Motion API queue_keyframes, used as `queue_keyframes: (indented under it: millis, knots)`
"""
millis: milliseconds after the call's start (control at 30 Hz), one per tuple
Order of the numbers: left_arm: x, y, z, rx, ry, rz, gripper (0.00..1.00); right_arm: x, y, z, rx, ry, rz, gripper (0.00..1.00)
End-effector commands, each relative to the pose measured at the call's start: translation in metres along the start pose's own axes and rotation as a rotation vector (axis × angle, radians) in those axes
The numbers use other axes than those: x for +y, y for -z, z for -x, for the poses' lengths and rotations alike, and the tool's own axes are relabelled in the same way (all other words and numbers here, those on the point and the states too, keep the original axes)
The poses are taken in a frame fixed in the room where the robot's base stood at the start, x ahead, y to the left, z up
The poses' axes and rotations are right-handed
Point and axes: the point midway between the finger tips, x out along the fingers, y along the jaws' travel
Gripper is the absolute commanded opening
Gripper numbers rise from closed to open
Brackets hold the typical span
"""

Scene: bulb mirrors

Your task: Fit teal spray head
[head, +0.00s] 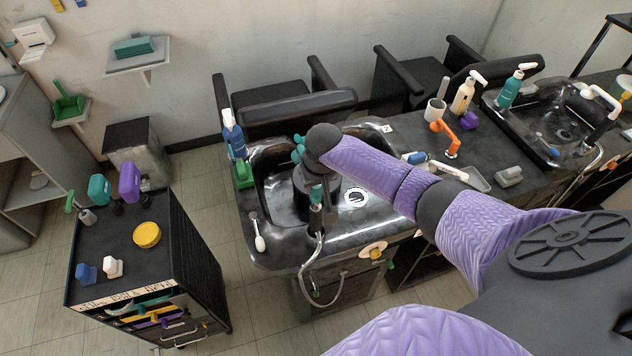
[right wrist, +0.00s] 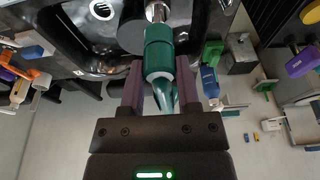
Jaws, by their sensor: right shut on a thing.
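My right gripper (right wrist: 155,100) is shut on the teal spray head (right wrist: 160,50). The spray head has a dark teal collar, a pale ring and a clear teal part between the jaws. Its collar end lines up with a metal fitting (right wrist: 155,11) at the top of the right wrist view and appears to touch it; I cannot tell whether it is seated. In the head view my right gripper (head: 318,185) points down over the left sink, mostly hidden by my wrist. A curved metal hose (head: 310,265) rises below it at the basin's front edge. My left gripper is out of view.
The black basin (head: 262,258) has a blue bottle (head: 233,135) and a green box (head: 243,175) at its left. A black cart (head: 190,235) with several items stands at left, with floor between.

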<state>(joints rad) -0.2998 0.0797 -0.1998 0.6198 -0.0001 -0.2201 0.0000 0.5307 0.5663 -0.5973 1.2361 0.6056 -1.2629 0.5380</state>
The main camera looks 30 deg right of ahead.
Motion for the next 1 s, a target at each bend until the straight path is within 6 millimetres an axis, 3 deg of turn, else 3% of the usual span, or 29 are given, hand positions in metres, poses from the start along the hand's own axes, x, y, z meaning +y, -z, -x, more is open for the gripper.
queue_keyframes:
  millis: [1000]
  knots:
    - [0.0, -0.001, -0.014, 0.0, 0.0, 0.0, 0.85, 0.0, -0.005, -0.021, 0.0, 0.0, 0.0, 0.0]
